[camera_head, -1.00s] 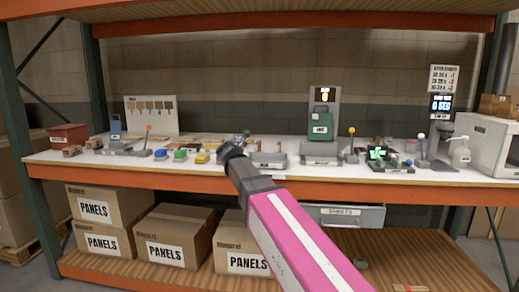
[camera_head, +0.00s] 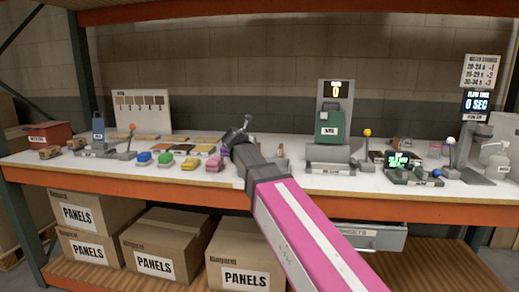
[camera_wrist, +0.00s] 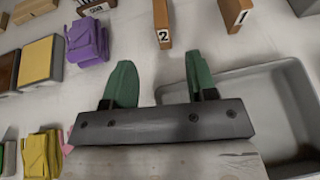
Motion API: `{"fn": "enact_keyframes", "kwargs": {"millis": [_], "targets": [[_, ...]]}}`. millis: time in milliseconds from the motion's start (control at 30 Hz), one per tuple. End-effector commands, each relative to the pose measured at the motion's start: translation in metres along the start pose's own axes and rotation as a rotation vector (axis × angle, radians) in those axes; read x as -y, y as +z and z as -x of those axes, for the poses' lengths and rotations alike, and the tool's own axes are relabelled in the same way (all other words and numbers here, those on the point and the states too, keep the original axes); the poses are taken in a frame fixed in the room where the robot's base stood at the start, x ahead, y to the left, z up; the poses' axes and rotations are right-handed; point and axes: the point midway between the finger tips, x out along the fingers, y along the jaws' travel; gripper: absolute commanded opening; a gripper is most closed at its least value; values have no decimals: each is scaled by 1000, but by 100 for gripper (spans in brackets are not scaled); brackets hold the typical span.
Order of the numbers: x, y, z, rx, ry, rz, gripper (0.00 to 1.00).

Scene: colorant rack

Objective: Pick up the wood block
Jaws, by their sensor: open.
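In the wrist view, a wood block marked "2" (camera_wrist: 163,14) stands ahead of my gripper (camera_wrist: 158,72), beyond the gap between its green fingers. Another wood block, marked "1" (camera_wrist: 233,14), stands further right. My gripper is open with nothing between the fingers. In the head view, my gripper (camera_head: 240,130) is over the middle of the white bench, its fingers small and partly hidden by the arm. I cannot tell which block the task means.
A grey tray (camera_wrist: 262,95) lies right of my gripper. A purple piece (camera_wrist: 87,42) and a yellow piece (camera_wrist: 42,155) lie left. Cardboard boxes (camera_head: 160,243) fill the lower shelf.

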Motion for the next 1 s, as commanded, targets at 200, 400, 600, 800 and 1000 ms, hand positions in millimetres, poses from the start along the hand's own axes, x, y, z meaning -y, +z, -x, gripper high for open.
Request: {"fn": "enact_keyframes", "kwargs": {"millis": [200,400,600,800,1000], "targets": [[-1,1,-11,0,-1,1,52],[-1,1,-41,-1,-2,0,52],[0,0,-58,0,0,0,52],[0,1,-76,0,-1,0,52],[1,0,-104,-1,-1,1,52]]}}
